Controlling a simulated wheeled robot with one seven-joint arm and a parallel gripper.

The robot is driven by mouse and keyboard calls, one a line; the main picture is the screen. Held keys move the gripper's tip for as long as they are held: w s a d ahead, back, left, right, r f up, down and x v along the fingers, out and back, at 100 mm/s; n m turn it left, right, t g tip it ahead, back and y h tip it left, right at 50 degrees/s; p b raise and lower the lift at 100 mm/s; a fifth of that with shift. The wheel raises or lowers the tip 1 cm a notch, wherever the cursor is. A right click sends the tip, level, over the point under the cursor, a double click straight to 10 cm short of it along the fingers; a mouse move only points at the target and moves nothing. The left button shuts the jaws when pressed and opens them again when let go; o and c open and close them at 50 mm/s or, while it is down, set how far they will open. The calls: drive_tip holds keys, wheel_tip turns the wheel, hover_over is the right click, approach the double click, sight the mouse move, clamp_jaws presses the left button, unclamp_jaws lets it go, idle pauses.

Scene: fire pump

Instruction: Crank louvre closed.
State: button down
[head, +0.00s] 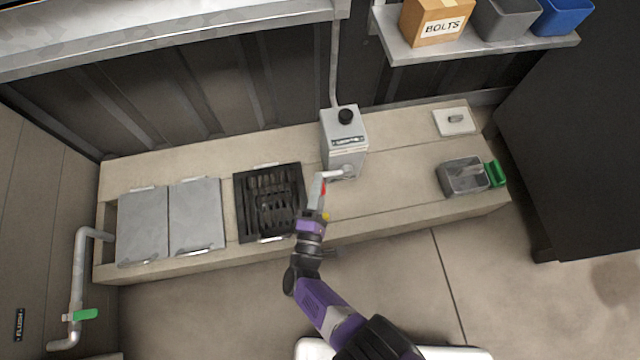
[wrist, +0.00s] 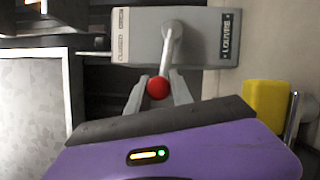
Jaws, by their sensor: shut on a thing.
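The louvre crank box (head: 344,135) is a grey upright housing on the bench, with a black knob on its top. In the wrist view the box (wrist: 205,28) carries a "LOUVRE" label and another at its other end that I read as "CLOSED". A pale crank arm (wrist: 168,45) runs from its face to a red ball handle (wrist: 158,88). My gripper (wrist: 160,90) is shut on the red handle, with one finger on each side. In the head view my gripper (head: 319,188) is in front of the box, and the handle is mostly hidden by it.
A black slatted panel (head: 242,210) is left of the box, with two grey covers (head: 195,215) beyond it. A grey tray (head: 464,177) with a green handle lies to the right. A shelf above holds a BOLTS box (head: 437,22) and bins. Bench between box and tray is clear.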

drive_tip(key=shift+s+d+f, duration=0.2)
drive_tip(key=shift+f, duration=0.05)
drive_tip(key=c, duration=1.5)
unclamp_jaws()
drive_tip(key=o, duration=0.4)
drive_tip(key=shift+c, duration=0.2)
drive_tip(key=shift+a, duration=0.1)
drive_tip(key=shift+r, duration=0.1)
drive_tip(key=shift+s+a+f+p, duration=0.1)
drive_tip(key=shift+s+f+p, duration=0.1)
drive_tip(key=shift+s, duration=1.1)
drive_tip(key=shift+s+a+f+p, duration=0.1)
drive_tip(key=shift+s+a+p, duration=0.05)
drive_tip(key=shift+s, duration=1.1)
drive_tip(key=shift+s+a+f+p, duration=0.1)
drive_tip(key=shift+s+p, duration=0.1)
drive_tip(key=shift+s, duration=1.1)
